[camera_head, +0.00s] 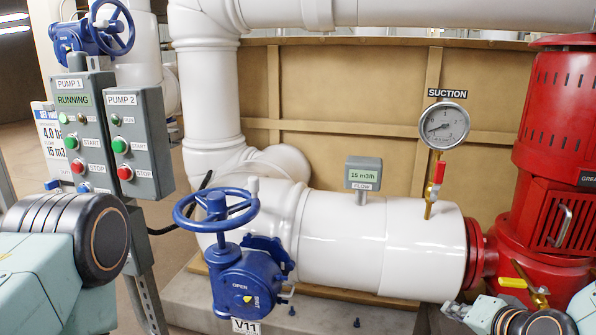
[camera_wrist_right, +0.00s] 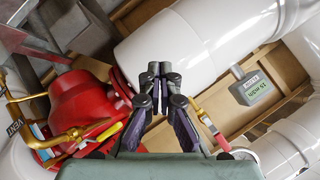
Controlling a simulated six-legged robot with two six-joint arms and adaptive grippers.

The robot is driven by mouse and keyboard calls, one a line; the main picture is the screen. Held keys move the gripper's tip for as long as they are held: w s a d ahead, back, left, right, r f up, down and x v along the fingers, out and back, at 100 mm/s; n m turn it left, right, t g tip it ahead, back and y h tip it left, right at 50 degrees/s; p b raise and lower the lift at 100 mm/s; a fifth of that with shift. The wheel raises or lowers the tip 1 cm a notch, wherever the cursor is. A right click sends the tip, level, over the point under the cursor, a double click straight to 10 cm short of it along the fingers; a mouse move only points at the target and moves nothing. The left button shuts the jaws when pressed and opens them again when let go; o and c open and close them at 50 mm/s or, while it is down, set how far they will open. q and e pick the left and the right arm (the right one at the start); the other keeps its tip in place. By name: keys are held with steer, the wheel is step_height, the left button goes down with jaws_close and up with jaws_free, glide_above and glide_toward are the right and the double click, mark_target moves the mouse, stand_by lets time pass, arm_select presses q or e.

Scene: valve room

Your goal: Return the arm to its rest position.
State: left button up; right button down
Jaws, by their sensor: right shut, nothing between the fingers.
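My right gripper (camera_wrist_right: 155,72) is shut with nothing between its fingers, in the middle of the right wrist view. In the head view it shows low at the right (camera_head: 456,311), in front of the pipe's lower edge and beside the red pump's base. My right arm enters at the bottom right corner. It appears apart from the pipe and pump, though the exact gap cannot be told. My left arm (camera_head: 65,245) shows at the lower left; its gripper is out of view.
A blue valve V11 (camera_head: 240,285) with a handwheel stands at centre left. Pump control boxes (camera_head: 138,140) are at the left. A white pipe (camera_head: 340,240) carries a flow meter (camera_head: 363,172) and suction gauge (camera_head: 444,126). The red pump (camera_head: 550,180) stands at the right.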

steer(key=s+a+f+n+g+b, duration=0.1)
steer(key=s+a+f+n+g, duration=0.1)
steer(key=s+f, duration=0.6)
steer(key=s+a+f+n+g+h+b, duration=0.1)
steer(key=s+a+f+n+g, duration=0.1)
steer(key=s+f+g, duration=0.3)
steer(key=s+a+f+n+g+b, duration=0.1)
steer(key=s+a+f+n+g, duration=0.1)
steer(key=s+f, duration=1.1)
steer(key=s+n+g, duration=0.1)
steer(key=s+g, duration=0.1)
steer(key=s, duration=0.4)
steer(key=shift+n, duration=0.3)
steer(key=shift+w+f, duration=0.1)
steer(key=shift+w, duration=0.1)
